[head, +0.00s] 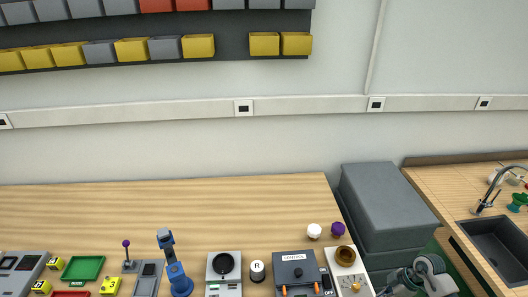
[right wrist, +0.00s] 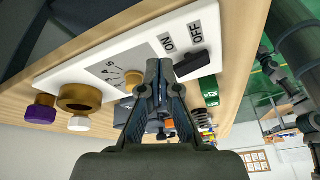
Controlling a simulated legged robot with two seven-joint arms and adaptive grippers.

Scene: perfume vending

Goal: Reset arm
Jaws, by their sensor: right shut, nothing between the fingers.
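My right gripper (right wrist: 158,68) is shut and empty in the right wrist view. Its fingertips are in front of a white panel (right wrist: 205,35) with ON and OFF labels, a black switch (right wrist: 193,66) and a numbered dial; I cannot tell whether they touch it. The fingers partly hide the dial's brass knob. In the head view the same panel (head: 347,284) lies at the table's front, and my right arm (head: 428,272) shows at the lower right, its fingertips not clear. My left gripper is not in view.
A brass ring (head: 345,256) sits on the panel. White (head: 314,231) and purple (head: 338,229) capped items stand behind it. Control boxes (head: 295,272) and a blue device (head: 176,275) line the table's front. Grey boxes (head: 385,205) and a sink (head: 495,245) are right; the table's back is clear.

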